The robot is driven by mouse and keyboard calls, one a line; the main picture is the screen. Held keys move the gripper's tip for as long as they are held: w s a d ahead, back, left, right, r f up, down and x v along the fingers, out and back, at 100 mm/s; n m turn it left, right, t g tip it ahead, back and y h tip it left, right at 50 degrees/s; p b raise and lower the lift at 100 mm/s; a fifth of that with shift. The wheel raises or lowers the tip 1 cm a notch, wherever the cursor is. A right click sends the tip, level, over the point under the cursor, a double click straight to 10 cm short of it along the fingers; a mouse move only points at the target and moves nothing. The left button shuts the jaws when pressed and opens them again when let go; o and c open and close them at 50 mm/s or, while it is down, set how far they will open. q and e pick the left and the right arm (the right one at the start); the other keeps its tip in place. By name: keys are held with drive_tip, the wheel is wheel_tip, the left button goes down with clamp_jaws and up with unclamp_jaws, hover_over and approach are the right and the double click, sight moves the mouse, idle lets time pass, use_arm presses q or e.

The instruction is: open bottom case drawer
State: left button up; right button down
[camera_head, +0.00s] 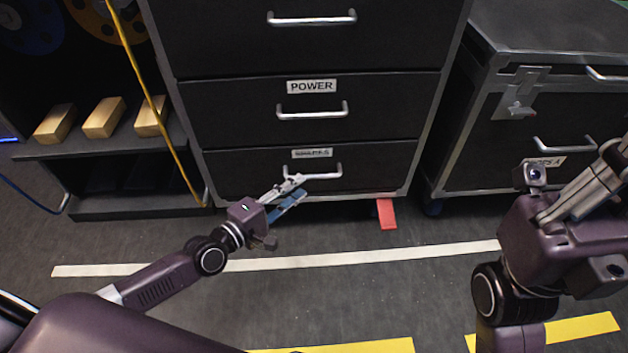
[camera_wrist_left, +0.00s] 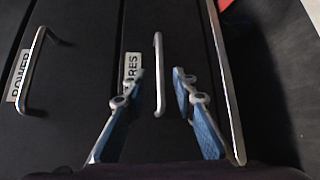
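The black case's bottom drawer (camera_head: 370,165) is closed below the POWER drawer (camera_head: 385,107). It has a partly readable label (camera_head: 312,153) and a silver bar handle (camera_head: 325,176). My left gripper (camera_head: 294,187) is at the left end of this handle. In the left wrist view my left gripper (camera_wrist_left: 157,85) is open, its blue-padded fingers on either side of the handle (camera_wrist_left: 158,75). I cannot tell whether a finger touches it. My right arm shows at the right of the head view, but its fingertips are not clearly visible.
A shelf with several gold blocks (camera_head: 103,117) stands at the left, with a yellow cable (camera_head: 150,90) hanging before it. Another metal-edged case (camera_head: 545,100) stands at the right. A red piece (camera_head: 387,214) lies under the case. The floor in front is mostly clear.

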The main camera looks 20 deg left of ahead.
sight(313, 176)
use_arm(q)
drive_tip(key=b+x, duration=0.1)
drive_tip(key=x, duration=0.5)
drive_tip(key=shift+w+d, duration=0.1)
drive_tip(key=shift+w, duration=0.25)
clamp_jaws()
